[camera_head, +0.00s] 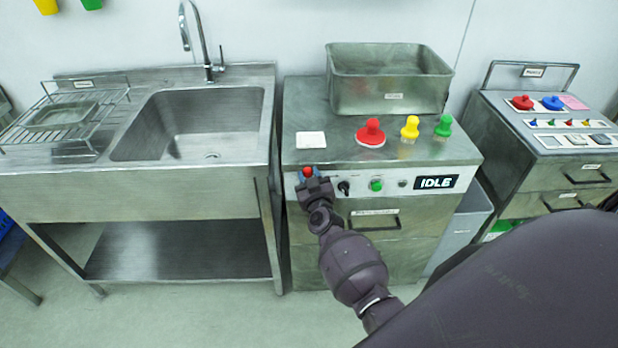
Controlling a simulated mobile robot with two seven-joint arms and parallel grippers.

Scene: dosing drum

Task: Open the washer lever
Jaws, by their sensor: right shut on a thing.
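The steel machine with an IDLE display (437,182) stands in the middle. At the left end of its front panel is a small handle with a red top and some blue (307,171), probably the washer lever. My right gripper (311,182) is at this handle, shut on it. The gripper covers the handle's lower part, so its exact angle cannot be told. My left gripper is not in view.
The panel also has a black knob (344,188) and a green button (376,185). A steel tub (388,94) and red (371,133), yellow (410,128) and green (443,126) knobbed pieces stand on top. A sink (195,125) is left; another console (545,125) is right.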

